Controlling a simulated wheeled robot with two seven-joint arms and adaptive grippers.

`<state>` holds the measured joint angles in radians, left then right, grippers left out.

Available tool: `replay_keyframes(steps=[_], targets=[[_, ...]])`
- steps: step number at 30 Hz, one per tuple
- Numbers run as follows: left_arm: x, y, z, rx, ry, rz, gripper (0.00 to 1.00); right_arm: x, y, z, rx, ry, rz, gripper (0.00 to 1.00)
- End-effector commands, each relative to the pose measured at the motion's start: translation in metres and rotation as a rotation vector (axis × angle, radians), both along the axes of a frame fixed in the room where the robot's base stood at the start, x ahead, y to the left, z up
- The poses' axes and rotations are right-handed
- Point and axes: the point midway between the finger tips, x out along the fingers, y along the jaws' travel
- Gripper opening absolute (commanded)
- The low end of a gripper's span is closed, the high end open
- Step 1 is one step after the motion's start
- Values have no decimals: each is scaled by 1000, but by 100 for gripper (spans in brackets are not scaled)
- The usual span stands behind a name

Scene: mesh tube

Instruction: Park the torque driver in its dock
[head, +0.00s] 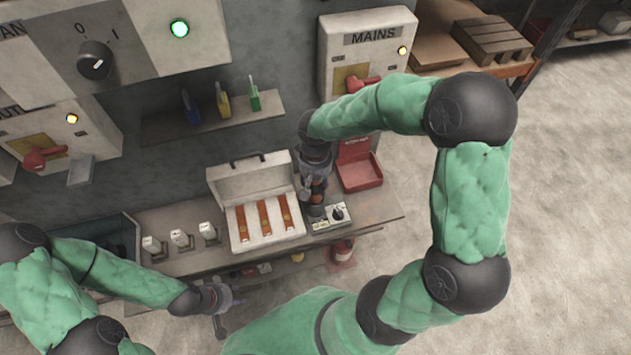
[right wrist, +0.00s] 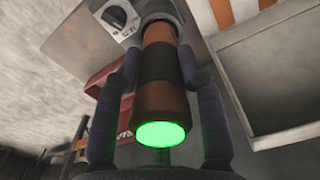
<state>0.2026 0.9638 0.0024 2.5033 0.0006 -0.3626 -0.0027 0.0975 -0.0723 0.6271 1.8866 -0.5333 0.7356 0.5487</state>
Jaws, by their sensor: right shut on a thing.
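The torque driver (right wrist: 160,75) is an orange and black cylinder with a glowing green end facing the camera in the right wrist view. My right gripper (right wrist: 160,90) has its two dark fingers on either side of it, shut on it. In the head view the driver (head: 317,188) is partly hidden by my right gripper (head: 316,178) and stands roughly upright at the bench. Its far end meets a grey round part beside a pale panel with a dial (head: 337,213); I cannot tell whether it is seated in a dock. My left gripper (head: 222,298) is low at the bench's front; its jaws are unclear.
An open pale case (head: 250,185) with several orange strips stands left of the driver. A red bin (head: 358,168) is behind to the right. Small white switches (head: 180,238) stand on the left of the bench. A shelf (head: 220,122) and a MAINS box (head: 365,55) are on the wall.

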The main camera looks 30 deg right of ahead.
Motion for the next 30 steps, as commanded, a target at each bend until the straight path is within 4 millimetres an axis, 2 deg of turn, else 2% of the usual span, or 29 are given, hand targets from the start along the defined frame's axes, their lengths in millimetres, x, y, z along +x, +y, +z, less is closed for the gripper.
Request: replay_keyframes(steps=[30], targets=[[0, 0, -8, 0, 0, 0, 40, 1, 0, -9, 0, -2, -1, 1]])
